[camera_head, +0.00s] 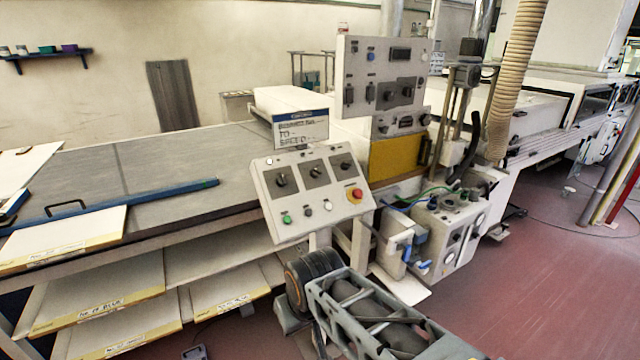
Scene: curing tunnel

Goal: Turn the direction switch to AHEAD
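A tilted cream control panel (312,193) stands at the middle, on a post in front of the long machine. It carries three black rotary switches on grey plates: a left one (281,181), a middle one (314,171) and a right one (346,163). Their labels are too small to read, so I cannot tell which is the direction switch or where AHEAD lies. Part of my arm shows at the bottom centre, below and in front of the panel. My gripper is not visible in this view.
The panel also has a green button (287,219), a white button (327,205) and a red mushroom button (356,194). A sign (300,130) stands above it. A taller panel (383,80) rises behind. A grey conveyor table (130,180) lies left; red floor (540,270) is open at right.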

